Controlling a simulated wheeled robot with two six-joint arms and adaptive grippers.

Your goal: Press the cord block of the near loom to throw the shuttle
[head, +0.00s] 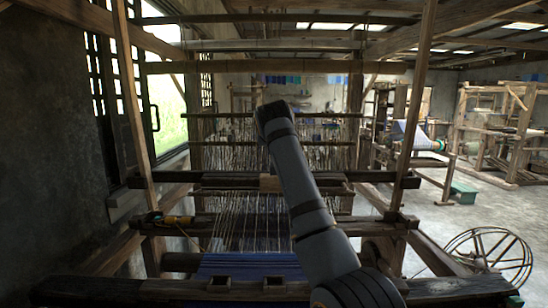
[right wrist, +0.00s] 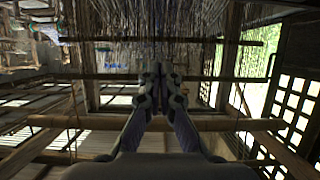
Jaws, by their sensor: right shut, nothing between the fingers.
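The near loom fills the middle of the head view, with pale warp threads (head: 250,220) and blue cloth (head: 250,265) at its front. A small light wooden block (head: 270,183), likely the cord block, sits at mid-width on a dark crossbeam, just left of my right arm. A yellow and dark piece (head: 178,220) lies at the left end of a lower beam; I cannot tell if it is the shuttle. My right gripper (right wrist: 160,75) shows in the right wrist view, fingers together and empty, apart from the block. The head view does not show it. My left gripper is out of view.
Upright posts (head: 135,100) and a thick front beam (head: 100,290) frame the loom. A spoked wheel (head: 490,255) stands at the right. Other looms (head: 500,125) stand behind on open grey floor (head: 445,215). A window wall is at the left.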

